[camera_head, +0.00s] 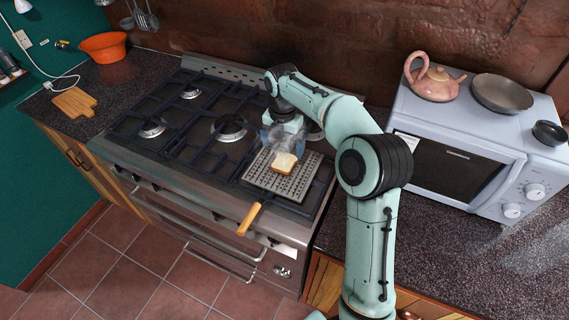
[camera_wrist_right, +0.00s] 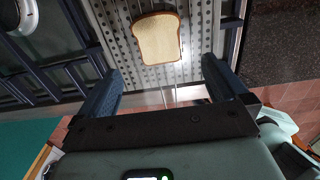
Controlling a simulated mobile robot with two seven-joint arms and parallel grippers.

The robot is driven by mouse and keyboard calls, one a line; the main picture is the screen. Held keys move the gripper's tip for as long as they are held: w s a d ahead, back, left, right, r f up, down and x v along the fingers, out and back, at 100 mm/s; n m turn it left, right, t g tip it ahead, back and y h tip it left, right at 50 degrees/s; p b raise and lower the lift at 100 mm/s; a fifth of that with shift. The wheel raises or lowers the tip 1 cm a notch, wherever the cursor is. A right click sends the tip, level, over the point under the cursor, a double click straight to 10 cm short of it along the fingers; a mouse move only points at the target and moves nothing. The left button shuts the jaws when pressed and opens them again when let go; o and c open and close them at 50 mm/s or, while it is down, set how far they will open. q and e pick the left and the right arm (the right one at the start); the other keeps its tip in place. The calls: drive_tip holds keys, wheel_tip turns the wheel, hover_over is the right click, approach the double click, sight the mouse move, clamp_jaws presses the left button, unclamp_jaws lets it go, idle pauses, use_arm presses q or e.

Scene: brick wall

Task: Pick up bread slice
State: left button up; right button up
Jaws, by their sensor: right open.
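The bread slice (camera_head: 284,163) lies flat on a perforated metal toaster plate (camera_head: 262,178) on the stove, with pale steam or smoke around it. It also shows in the right wrist view (camera_wrist_right: 158,38), white with a brown crust. My right gripper (camera_head: 284,144) is above the stove, just behind the slice in the head view. In the wrist view its two blue fingers (camera_wrist_right: 162,80) are spread wide and empty, with the slice beyond their tips, roughly centred between them. The slice appears apart from both fingers. My left gripper is not in view.
The plate's wooden handle (camera_head: 249,219) sticks out over the stove's front edge. Burner grates (camera_head: 190,125) cover the stove to the left. An orange bowl (camera_head: 104,47) and cutting board (camera_head: 74,102) are far left.

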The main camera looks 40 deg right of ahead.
sight(284, 161)
wheel_tip(284, 161, down, 2)
drive_tip(key=shift+w+d+f, duration=0.1)
drive_tip(key=shift+f, duration=0.15)
drive_tip(key=f, duration=0.4)
drive_tip(key=shift+w+d+f, duration=0.1)
drive_tip(key=shift+d+f, duration=0.25)
drive_tip(key=shift+f, duration=0.05)
drive_tip(key=c, duration=1.1)
